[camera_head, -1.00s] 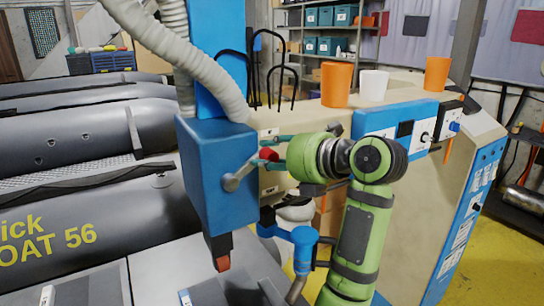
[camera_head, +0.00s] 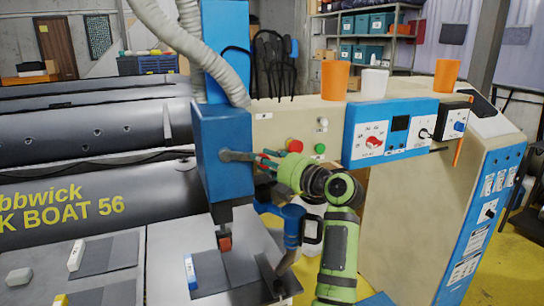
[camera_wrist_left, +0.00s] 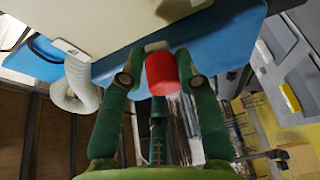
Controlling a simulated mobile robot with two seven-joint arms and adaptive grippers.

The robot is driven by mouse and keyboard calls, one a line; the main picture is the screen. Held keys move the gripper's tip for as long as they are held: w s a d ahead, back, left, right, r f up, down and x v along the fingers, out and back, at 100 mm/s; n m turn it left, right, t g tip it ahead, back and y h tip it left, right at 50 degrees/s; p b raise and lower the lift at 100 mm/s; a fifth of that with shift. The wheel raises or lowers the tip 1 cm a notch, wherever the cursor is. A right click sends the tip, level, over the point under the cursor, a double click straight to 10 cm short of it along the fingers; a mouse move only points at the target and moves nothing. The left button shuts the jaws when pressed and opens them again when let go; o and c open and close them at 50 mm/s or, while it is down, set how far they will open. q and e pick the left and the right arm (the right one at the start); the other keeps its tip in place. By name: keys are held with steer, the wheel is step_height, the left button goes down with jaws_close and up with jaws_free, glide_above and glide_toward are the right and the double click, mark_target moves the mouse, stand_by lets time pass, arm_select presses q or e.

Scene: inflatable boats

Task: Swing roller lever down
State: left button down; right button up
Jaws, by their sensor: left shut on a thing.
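The blue machine head (camera_head: 222,150) hangs from a blue column. Its grey roller lever (camera_head: 238,156) sticks out to the right, roughly level, tilting slightly down toward its tip. My left gripper (camera_head: 266,162) comes in from the right and is shut at the lever's end. In the left wrist view, the lever's red knob (camera_wrist_left: 162,74) sits between the green fingers of my left gripper (camera_wrist_left: 158,80), close to the blue housing (camera_wrist_left: 225,45). The fingers partly hide the knob in the head view. My right gripper is not in view.
Orange and white cups (camera_head: 374,82) stand on the beige machine body. Dark boat tubes (camera_head: 90,205) fill the left.

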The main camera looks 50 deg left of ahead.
arm_select(q)
steer(key=shift+s+f+m, duration=0.15)
steer(key=shift+f+m, duration=0.55)
steer(key=shift+m, duration=0.2)
steer(key=shift+s+a+f+m+y+p, duration=0.1)
steer(key=shift+s+f+m+y+p, duration=0.1)
steer(key=shift+f+m+y+p, duration=0.4)
steer(key=shift+s+a+f+m+y, duration=0.1)
steer(key=shift+s+f+m+y, duration=0.2)
steer(key=shift+m, duration=0.6)
steer(key=shift+f, duration=0.1)
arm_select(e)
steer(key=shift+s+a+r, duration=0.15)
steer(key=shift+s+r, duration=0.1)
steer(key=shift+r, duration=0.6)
arm_select(q)
steer(key=shift+s+f, duration=0.15)
steer(key=shift+f, duration=0.05)
steer(key=c, duration=1)
jaws_free()
steer(key=shift+s, duration=0.15)
